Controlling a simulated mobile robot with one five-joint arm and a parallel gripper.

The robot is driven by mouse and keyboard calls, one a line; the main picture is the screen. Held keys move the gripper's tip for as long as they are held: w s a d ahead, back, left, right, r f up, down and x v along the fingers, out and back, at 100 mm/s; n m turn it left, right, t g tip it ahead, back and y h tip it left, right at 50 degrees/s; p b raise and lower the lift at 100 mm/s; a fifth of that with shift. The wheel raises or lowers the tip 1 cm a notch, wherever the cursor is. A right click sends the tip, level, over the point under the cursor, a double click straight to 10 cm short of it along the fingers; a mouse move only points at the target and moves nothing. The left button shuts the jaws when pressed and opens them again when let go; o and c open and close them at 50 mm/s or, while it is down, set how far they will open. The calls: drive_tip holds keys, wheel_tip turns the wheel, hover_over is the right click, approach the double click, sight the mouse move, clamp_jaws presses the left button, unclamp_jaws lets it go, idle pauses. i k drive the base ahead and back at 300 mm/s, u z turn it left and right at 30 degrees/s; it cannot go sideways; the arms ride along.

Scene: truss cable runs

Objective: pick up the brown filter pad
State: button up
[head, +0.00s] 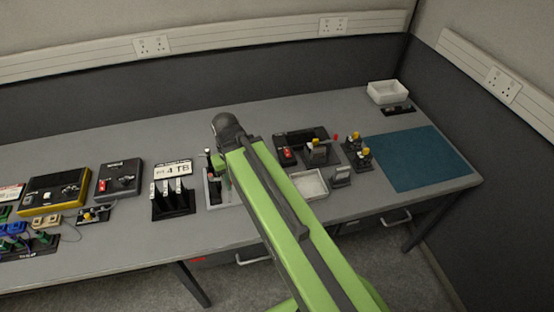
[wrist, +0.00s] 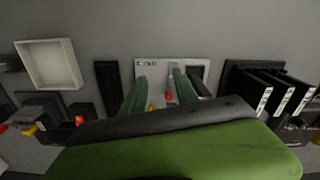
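I cannot make out a brown filter pad for certain in either view. Two small tan blocks (head: 45,222) sit at the far left of the bench in the head view; I cannot tell what they are. In the wrist view, my gripper (wrist: 158,82) has two green fingers standing apart, with no held thing visible between them. They are over a pale panel (wrist: 146,66) with a red-tipped part (wrist: 169,95). The arm hides part of the bench behind it in the head view.
A shallow white tray (head: 322,194) lies right of the arm; it also shows in the wrist view (wrist: 79,66). A black rack (head: 164,214) with upright cards stands left of the panel. A teal mat (head: 415,160) leaves clear room at right. A white box (head: 386,99) stands behind it.

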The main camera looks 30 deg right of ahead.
sight(317, 151)
drive_tip(key=u, duration=1.25)
drive_tip(key=k, duration=0.8)
drive_tip(key=z, duration=0.6)
drive_tip(key=i, duration=1)
drive_tip(key=u, duration=0.15)
